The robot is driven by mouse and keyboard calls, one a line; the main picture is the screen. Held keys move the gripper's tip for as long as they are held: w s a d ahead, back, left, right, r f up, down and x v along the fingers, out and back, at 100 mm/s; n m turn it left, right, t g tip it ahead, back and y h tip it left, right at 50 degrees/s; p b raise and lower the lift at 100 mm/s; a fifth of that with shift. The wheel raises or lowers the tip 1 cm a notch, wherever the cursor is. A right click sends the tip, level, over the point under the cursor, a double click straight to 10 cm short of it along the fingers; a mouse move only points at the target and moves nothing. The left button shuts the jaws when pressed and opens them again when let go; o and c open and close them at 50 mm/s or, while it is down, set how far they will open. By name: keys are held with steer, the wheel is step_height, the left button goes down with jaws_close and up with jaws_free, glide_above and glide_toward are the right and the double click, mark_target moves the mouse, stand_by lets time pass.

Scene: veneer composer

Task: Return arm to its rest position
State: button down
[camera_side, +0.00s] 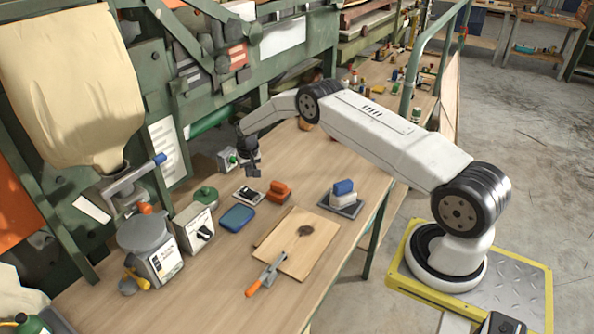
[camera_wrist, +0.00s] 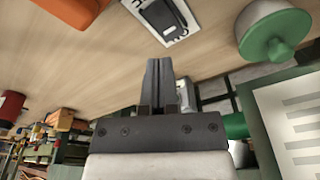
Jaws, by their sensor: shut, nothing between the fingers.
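My gripper (camera_side: 253,171) hangs over the far part of the wooden workbench (camera_side: 215,275) in the side view, at the end of my stretched-out white arm. In the wrist view my gripper (camera_wrist: 160,65) has its two dark fingers pressed together with nothing between them. It is close to a small white plate with a black switch (camera_side: 249,195), which also shows in the wrist view (camera_wrist: 165,18). An orange block (camera_side: 278,192) sits just to its right in the side view. Whether the fingertips touch anything below is not clear.
A blue tray (camera_side: 237,218), a wooden board (camera_side: 296,255), an orange-handled tool (camera_side: 268,274) and a blue-and-white block on a grey plate (camera_side: 343,197) lie on the bench. Green machine framing (camera_side: 170,100) rises behind my gripper.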

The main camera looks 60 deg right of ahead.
steer(key=shift+r, duration=0.1)
steer(key=s+a+r+n, duration=0.3)
steer(key=s+a+r, duration=0.6)
steer(key=a+r, duration=0.4)
steer(key=s+a+r+n, duration=0.1)
steer(key=s+a+r, duration=0.2)
steer(key=s, duration=0.8)
steer(key=s+a+r+n+t, duration=0.1)
steer(key=s+a+r+n, duration=0.1)
steer(key=s, duration=1)
steer(key=shift+a+r+y, duration=0.4)
steer(key=shift+a+r, duration=0.3)
steer(key=shift+a, duration=0.25)
